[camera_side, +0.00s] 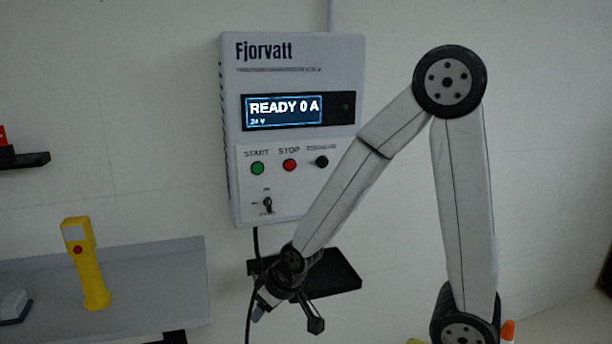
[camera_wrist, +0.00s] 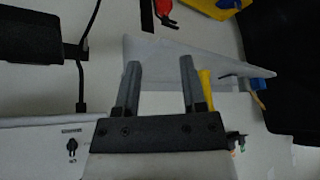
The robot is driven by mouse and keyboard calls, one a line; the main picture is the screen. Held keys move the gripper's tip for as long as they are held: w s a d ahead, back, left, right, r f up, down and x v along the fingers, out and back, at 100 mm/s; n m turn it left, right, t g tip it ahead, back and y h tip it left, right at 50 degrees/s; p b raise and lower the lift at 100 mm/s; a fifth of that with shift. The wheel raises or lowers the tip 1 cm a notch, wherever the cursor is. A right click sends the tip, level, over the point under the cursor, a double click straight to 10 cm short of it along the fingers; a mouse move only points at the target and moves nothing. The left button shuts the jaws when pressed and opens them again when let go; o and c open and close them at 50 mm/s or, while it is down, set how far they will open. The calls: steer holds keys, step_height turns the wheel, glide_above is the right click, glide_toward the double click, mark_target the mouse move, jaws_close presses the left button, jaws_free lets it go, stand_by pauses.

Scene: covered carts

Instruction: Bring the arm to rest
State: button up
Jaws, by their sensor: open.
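My gripper (camera_side: 287,312) hangs low in the side view, in front of and below the lower edge of the white charger box (camera_side: 300,190). In the wrist view my gripper (camera_wrist: 160,72) has its two grey fingers apart, with nothing held between them. The arm bends at a high elbow and slopes down left to the gripper. The box's display reads READY 0 A and 24 V.
A yellow handheld device (camera_side: 88,265) with a red button stands on a grey shelf (camera_side: 160,265) at left. A black shelf (camera_side: 335,272) sits behind my gripper. A black cable (camera_side: 253,270) hangs from the box. An orange-tipped object (camera_side: 508,331) shows at lower right.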

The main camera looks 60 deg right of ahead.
steer(key=s+a+n+g, duration=0.1)
steer(key=s+g, duration=0.2)
steer(key=s, duration=0.3)
steer(key=shift+s+a, duration=0.15)
steer(key=shift+s, duration=0.1)
stand_by(0.6)
